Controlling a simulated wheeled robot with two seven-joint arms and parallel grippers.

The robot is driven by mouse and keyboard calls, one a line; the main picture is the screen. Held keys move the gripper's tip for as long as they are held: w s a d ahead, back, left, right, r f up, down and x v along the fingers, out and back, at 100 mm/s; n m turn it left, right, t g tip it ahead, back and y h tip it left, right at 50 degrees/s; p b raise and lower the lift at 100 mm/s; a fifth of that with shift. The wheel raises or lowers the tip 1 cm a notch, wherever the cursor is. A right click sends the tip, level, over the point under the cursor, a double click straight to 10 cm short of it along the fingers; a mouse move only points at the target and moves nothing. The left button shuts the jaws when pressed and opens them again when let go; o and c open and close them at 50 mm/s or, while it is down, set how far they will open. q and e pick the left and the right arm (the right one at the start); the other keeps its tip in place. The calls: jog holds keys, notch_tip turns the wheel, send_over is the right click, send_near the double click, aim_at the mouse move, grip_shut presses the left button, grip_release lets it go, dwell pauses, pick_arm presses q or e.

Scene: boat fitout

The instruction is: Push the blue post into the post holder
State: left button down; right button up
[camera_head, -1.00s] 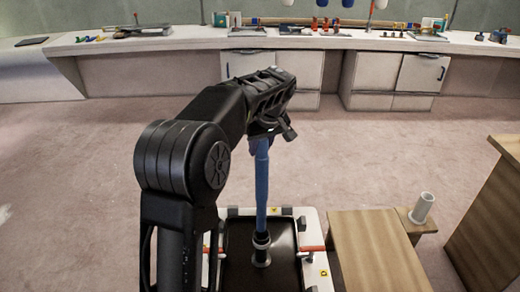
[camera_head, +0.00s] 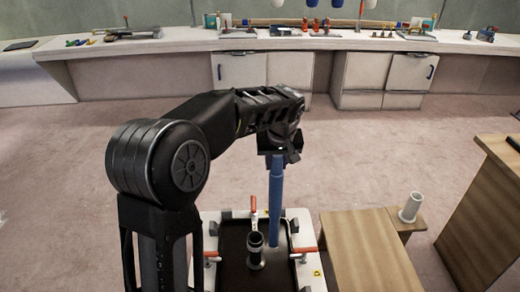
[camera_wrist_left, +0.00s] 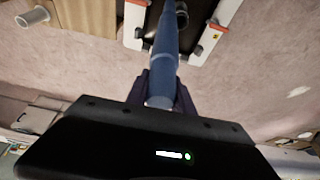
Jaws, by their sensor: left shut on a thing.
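The blue post (camera_head: 277,200) is upright in my left gripper (camera_head: 278,150), which is shut on its top end. The post also shows in the left wrist view (camera_wrist_left: 163,60), reaching away from the jaws. A short black tube (camera_head: 255,250), which looks like the post holder, stands on the black top of a white-edged cart (camera_head: 310,275). The post's lower end shows just right of the tube, outside its mouth. I cannot tell whether that end touches the black top. My right gripper is not in view.
Red-handled clamps (camera_head: 303,250) sit around the cart's edge. A wooden block (camera_head: 365,250) and a white hollow cylinder (camera_head: 411,207) stand at the right, with a wooden cabinet (camera_head: 490,215) beyond. A long workbench (camera_head: 380,42) with tools lines the back. The floor between is clear.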

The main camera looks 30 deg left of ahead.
pick_arm(q)
jog(key=s+d+r+m+h+p, duration=0.1)
jog(key=s+d+m+p, duration=0.1)
jog(key=d, duration=0.6)
jog(key=s+d+r+m+t+h+p, duration=0.1)
jog(key=d+m+p, duration=0.3)
jog(key=d, duration=0.4)
jog(key=shift+s+r+m+h, duration=0.3)
jog(key=shift+s+r+m, duration=0.3)
jog(key=shift+m, duration=0.3)
